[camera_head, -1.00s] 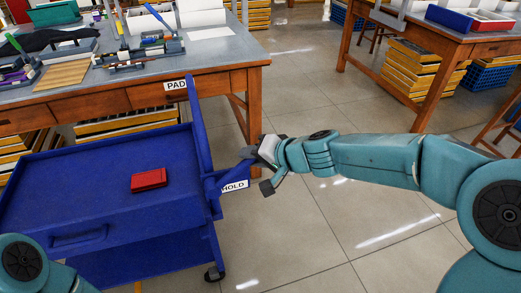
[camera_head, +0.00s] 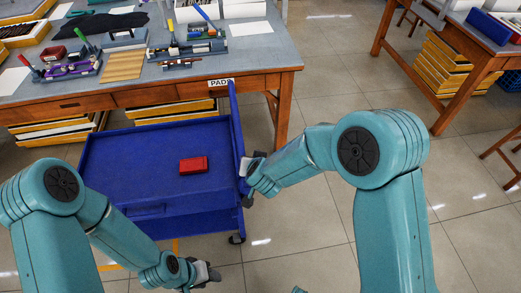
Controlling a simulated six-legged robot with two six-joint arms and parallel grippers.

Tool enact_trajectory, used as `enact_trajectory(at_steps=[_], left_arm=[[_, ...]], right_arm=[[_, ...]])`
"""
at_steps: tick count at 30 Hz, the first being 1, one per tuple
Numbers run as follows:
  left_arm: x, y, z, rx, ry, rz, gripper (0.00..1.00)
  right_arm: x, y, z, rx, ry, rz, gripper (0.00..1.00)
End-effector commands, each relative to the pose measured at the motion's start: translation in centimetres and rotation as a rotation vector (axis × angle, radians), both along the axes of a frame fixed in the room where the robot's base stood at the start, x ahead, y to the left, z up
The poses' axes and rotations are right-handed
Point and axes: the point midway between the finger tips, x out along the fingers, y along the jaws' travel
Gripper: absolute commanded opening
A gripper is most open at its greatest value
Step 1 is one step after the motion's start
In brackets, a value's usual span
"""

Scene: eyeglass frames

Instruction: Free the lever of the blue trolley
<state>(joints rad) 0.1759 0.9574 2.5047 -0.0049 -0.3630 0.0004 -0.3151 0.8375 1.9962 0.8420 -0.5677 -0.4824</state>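The blue trolley (camera_head: 130,165) stands in front of the workbench, with a red box (camera_head: 194,165) on its top tray. A blue upright (camera_head: 236,125) rises at the trolley's right side, just under a PADS label (camera_head: 221,82). My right gripper (camera_head: 249,180) is at the trolley's right edge, close to or touching it. The lever with the HOLD label is not visible now; my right gripper may hide it. Whether that gripper is shut on anything is unclear. My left gripper (camera_head: 208,276) is low in front of the trolley, apart from it, its fingers too small to read.
The workbench (camera_head: 265,55) behind the trolley carries tool trays (camera_head: 188,48), a dark cloth (camera_head: 108,22) and papers. Another table (camera_head: 445,40) with yellow stacked trays (camera_head: 435,80) stands at the right. The tiled floor (camera_head: 310,220) right of the trolley is open.

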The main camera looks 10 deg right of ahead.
Motion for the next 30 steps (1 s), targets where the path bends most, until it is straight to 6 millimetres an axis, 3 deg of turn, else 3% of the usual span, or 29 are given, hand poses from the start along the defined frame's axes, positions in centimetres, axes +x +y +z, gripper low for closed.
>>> enact_trajectory(at_steps=[1, 6, 23, 24, 25, 30], left_arm=[[0.0, 0.0, 1.2, 0.0, 0.0, 0.0, 0.43], [0.0, 0.0, 2.2, 0.0, 0.0, 0.0, 0.43], [0.0, 0.0, 2.5, 0.0, 0.0, 0.0, 0.43], [0.0, 0.0, 2.5, 0.0, 0.0, 0.0, 0.43], [0.0, 0.0, 2.6, 0.0, 0.0, 0.0, 0.43], [0.0, 0.0, 2.6, 0.0, 0.0, 0.0, 0.43]], right_arm=[[0.0, 0.3, 0.5, -0.016, 0.0, 0.002, 0.0], [-0.1, 0.7, 0.4, -0.055, -0.001, 0.0, 0.0], [-0.1, 1.0, 0.1, -0.075, -0.004, 0.003, 0.0], [-0.1, 1.0, 0.1, -0.075, -0.004, 0.003, 0.41], [-0.1, 1.0, 0.1, -0.075, -0.004, 0.003, 0.48], [-0.1, 0.9, 0.2, -0.074, -0.003, 0.001, 0.48]])
